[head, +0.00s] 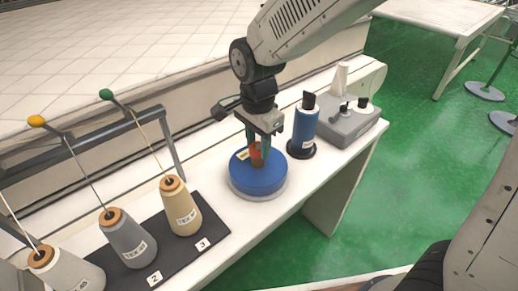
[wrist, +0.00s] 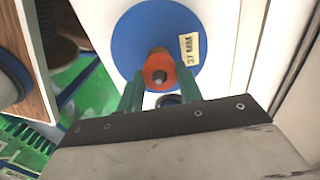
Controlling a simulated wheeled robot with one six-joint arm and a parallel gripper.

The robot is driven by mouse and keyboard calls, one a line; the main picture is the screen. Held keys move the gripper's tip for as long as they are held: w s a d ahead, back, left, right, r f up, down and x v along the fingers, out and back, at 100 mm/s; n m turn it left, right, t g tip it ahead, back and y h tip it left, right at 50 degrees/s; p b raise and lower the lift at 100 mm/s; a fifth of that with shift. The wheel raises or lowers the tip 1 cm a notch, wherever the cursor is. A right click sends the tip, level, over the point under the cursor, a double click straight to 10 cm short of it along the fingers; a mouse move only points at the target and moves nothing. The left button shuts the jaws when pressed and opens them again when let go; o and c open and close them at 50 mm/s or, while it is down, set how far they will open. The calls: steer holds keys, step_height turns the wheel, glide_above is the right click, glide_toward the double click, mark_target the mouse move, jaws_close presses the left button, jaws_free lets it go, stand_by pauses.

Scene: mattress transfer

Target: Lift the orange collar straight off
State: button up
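In the head view the blue disc (head: 258,176) lies on a pale round base on the white bench, and the collar (head: 256,152) is partly hidden by the fingers. My gripper (head: 258,151) points down over the disc. Its green fingers (wrist: 160,78) stand on either side of the collar, with a narrow gap seeming to show beside it. The gripper looks open, and contact is not clear.
A blue cylinder (head: 304,127) and a grey device (head: 347,122) stand close to the right on the bench. Several thread cones (head: 180,207) stand on a dark mat at left, below a rail (head: 100,140). Bare white bench (head: 225,200) lies around the disc.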

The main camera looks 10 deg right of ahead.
steer(key=shift+r, duration=0.1)
step_height(320, 180, up, 4)
steer(key=shift+f, duration=0.2)
steer(key=s+a+r, duration=0.1)
steer(key=s+a, duration=0.9)
steer(key=s, duration=0.2)
steer(key=shift+s+r, duration=0.15)
steer(key=shift+s, duration=0.15)
